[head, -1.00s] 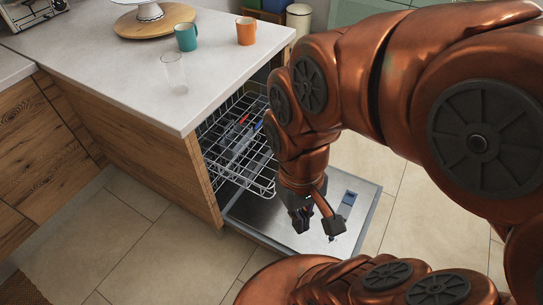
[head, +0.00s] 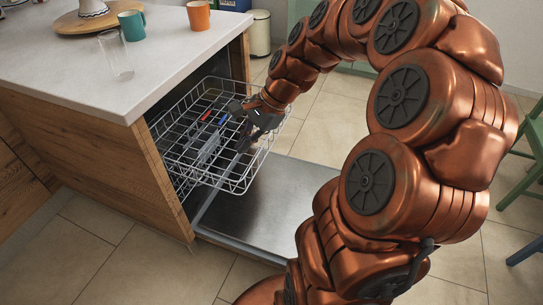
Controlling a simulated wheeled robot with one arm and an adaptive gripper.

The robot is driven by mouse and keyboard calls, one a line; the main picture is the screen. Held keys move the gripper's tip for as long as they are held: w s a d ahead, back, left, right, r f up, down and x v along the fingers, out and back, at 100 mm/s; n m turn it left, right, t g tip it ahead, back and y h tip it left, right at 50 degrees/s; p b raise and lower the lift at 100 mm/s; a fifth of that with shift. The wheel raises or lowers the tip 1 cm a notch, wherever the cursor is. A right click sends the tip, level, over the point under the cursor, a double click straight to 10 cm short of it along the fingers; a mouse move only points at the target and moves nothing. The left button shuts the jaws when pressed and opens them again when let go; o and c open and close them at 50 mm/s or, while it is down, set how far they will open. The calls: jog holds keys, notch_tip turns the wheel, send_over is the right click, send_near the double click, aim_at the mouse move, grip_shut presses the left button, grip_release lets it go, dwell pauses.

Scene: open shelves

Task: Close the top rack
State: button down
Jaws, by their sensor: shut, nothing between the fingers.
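The top rack (head: 185,165) is a white wire basket, pulled out of the dishwasher under the counter. Its front part sticks out over the lowered door. My gripper (head: 245,126) is at the rack's outer right part, seen from above. Its dark fingers are shut with nothing between them. I cannot tell whether they touch the wires. The dishwasher door (head: 265,208) lies open and flat below the rack.
On the counter (head: 70,70) stand a clear glass (head: 115,55), a teal mug (head: 132,25) and an orange mug (head: 198,15). A bin (head: 260,32) stands behind; green chair parts (head: 525,165) are at right.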

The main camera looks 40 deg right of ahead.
jog(key=w+d+f+m+t+b, duration=0.1)
jog(key=d+f+m+t+b, duration=0.2)
jog(key=d, duration=0.5)
jog(key=w+d+f+m+h+b, duration=0.1)
jog(key=d+f+m+b, duration=0.1)
jog(key=d+f+m, duration=0.45)
jog(key=w+d+f+m+t+b, duration=0.1)
jog(key=d+f+m+t+b, duration=0.2)
jog(key=d, duration=0.5)
jog(key=g+b, duration=0.1)
jog(key=b, duration=0.2)
send_near(264, 148)
jog(key=shift+m, duration=0.25)
jog(key=shift+x, duration=3.15)
